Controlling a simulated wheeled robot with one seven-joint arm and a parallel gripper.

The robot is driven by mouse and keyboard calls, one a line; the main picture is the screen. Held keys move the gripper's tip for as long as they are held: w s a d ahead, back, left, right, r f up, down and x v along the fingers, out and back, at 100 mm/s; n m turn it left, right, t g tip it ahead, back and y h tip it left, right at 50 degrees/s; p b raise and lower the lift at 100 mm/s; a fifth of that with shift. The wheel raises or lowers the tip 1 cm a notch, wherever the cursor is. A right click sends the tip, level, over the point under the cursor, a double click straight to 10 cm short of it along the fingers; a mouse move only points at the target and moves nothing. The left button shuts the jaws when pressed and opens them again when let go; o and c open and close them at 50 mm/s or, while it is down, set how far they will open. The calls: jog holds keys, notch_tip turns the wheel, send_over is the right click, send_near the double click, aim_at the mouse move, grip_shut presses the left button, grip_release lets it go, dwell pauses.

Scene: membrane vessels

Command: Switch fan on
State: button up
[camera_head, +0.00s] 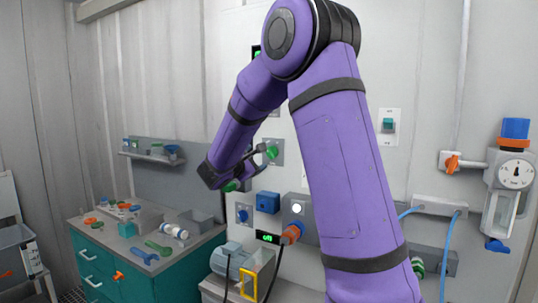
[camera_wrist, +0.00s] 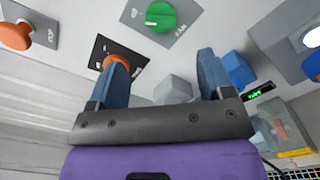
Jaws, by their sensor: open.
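A round green knob (camera_wrist: 160,16) sits on a grey plate lettered FAN at the top of the wrist view. Its pointer setting is too small to read. In the head view a green knob (camera_head: 271,151) on a grey wall plate is beside my gripper, and another green part (camera_head: 231,186) shows just below the gripper. I cannot tell for sure which of these is the fan knob. My gripper (camera_wrist: 163,78) is open, with nothing between its fingers. It points at the wall, its fingertips apart from the fan knob in the wrist view.
An orange knob (camera_wrist: 116,60) on a black plate is partly behind the left finger. A blue box (camera_head: 268,202) and a lit display (camera_head: 268,238) are lower on the wall. A teal cabinet (camera_head: 160,278) with loose tools stands left.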

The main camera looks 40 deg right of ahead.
aim_at(269, 153)
jog(key=x, duration=1)
jog(key=shift+w+d, duration=0.15)
jog(key=shift+d, duration=0.15)
jog(key=c, duration=0.9)
